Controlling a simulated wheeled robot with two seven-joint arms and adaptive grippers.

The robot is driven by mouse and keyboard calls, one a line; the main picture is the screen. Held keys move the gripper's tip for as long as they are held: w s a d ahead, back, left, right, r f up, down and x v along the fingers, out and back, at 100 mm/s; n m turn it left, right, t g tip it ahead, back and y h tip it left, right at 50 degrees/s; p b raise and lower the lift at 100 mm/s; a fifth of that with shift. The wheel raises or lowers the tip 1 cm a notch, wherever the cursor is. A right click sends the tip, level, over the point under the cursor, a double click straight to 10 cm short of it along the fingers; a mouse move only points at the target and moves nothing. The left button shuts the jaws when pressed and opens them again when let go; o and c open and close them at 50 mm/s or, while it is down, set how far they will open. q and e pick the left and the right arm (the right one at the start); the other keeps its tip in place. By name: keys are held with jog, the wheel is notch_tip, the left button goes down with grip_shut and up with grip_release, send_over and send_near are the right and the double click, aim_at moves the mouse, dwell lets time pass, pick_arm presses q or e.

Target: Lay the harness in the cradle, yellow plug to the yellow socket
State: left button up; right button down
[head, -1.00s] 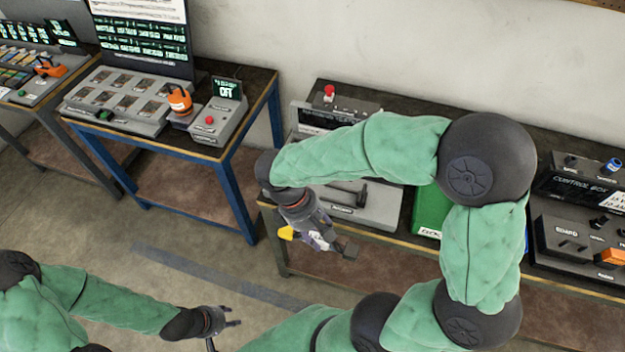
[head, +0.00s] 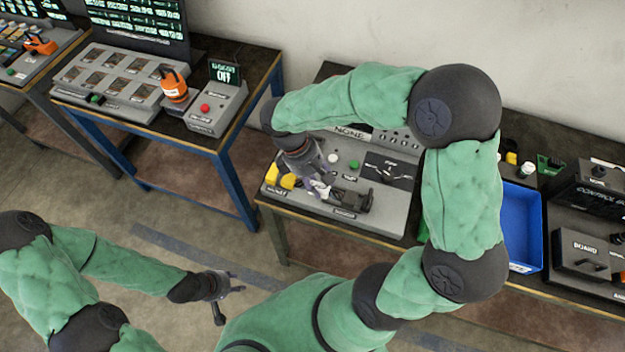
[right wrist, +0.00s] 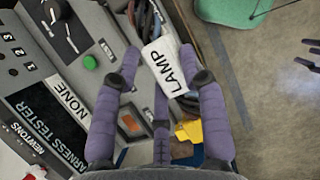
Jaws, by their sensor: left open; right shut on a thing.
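My right gripper (head: 320,187) is shut on the wire harness, low over the front of the grey harness tester (head: 375,215). In the right wrist view its purple fingers (right wrist: 160,62) are around the harness by a white LAMP label (right wrist: 165,65), with dark cables (right wrist: 148,18) beyond. Two yellow pieces lie side by side left of the gripper: the yellow plug (head: 288,181) and, further left, what looks like the yellow socket (head: 271,173). I cannot tell whether they touch. The harness's dark end (head: 350,199) is on the right. My left gripper (head: 220,292) is open and empty above the floor.
The tester carries a green button (head: 354,164) and a screen reading NONE (head: 350,132). A blue bin (head: 522,225) and a control box (head: 590,190) stand to the right. A blue-framed table (head: 235,130) with an orange device (head: 173,84) is to the left.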

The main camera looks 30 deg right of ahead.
jog(key=w+f, duration=0.2)
jog(key=w+d+f+b, duration=0.1)
jog(key=w+f, duration=0.2)
jog(key=shift+w+d+f, duration=0.15)
jog(key=shift+d+f, duration=0.05)
jog(key=shift+f, duration=0.1)
jog(key=shift+w+d+f+b, duration=0.1)
jog(key=shift+f+b, duration=0.1)
jog(key=shift+f, duration=0.45)
jog(key=shift+w+a+f+b, duration=0.1)
jog(key=shift+w+f+b, duration=0.1)
jog(key=shift+f, duration=0.45)
jog(key=shift+w+d+f+b, duration=0.1)
jog(key=shift+f+b, duration=0.1)
jog(key=shift+f, duration=0.45)
jog(key=shift+f, duration=0.15)
jog(key=c, duration=0.7)
grip_release()
jog(key=p+v, duration=0.2)
jog(key=v, duration=1)
